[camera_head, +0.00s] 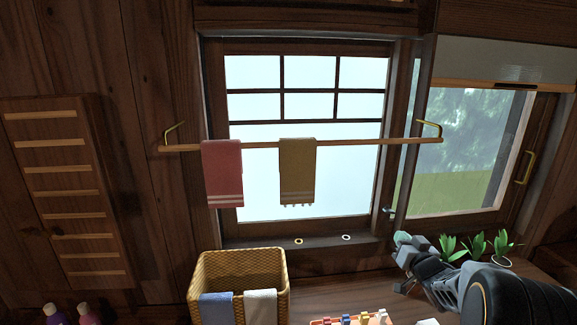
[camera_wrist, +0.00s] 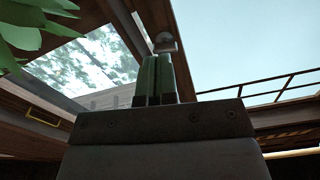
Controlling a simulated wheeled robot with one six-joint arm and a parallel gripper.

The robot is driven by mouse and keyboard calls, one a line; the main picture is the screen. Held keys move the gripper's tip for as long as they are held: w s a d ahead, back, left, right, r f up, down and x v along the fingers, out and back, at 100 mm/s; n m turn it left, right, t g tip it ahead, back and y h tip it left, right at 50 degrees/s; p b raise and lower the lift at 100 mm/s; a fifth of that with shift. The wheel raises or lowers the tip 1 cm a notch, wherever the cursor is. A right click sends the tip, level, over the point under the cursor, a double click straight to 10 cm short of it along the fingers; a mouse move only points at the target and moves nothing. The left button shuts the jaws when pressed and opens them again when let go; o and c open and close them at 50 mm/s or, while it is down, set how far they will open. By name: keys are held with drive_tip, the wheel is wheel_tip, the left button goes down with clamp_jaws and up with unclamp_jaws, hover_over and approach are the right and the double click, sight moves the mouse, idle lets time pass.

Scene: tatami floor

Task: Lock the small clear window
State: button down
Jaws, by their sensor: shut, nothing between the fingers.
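The small clear window (camera_head: 465,160) is at the right in the head view, with trees and grass seen through its glass. It also shows at the left in the wrist view (camera_wrist: 90,65). A brass handle (camera_head: 525,168) is on its right side; it shows in the wrist view too (camera_wrist: 47,118). A small grey latch (camera_head: 388,210) is on the post at its left edge. In the wrist view the latch (camera_wrist: 165,43) appears just beyond my fingertips; contact cannot be told. My gripper (camera_head: 403,239) is shut and empty, below the latch, with its fingers (camera_wrist: 156,60) together.
A larger pale window (camera_head: 300,175) is to the left, with a towel rail (camera_head: 350,143) across it. Potted plants (camera_head: 475,247) stand close right of my gripper; leaves (camera_wrist: 35,20) show in the wrist view. A wicker basket (camera_head: 238,265) stands on the counter.

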drive_tip(key=shift+w+a+n, duration=0.2)
drive_tip(key=shift+w+n, duration=0.3)
drive_tip(key=shift+w, duration=1.2)
drive_tip(key=shift+w+a+n, duration=0.2)
drive_tip(key=shift+w+n, duration=0.3)
drive_tip(key=shift+w, duration=1.3)
drive_tip(key=shift+d+r+p, duration=0.1)
drive_tip(key=shift+r+p, duration=0.25)
drive_tip(key=shift+r, duration=0.35)
drive_tip(key=shift+f+b, duration=0.45)
drive_tip(key=s, duration=0.6)
drive_tip(key=shift+d, duration=0.25)
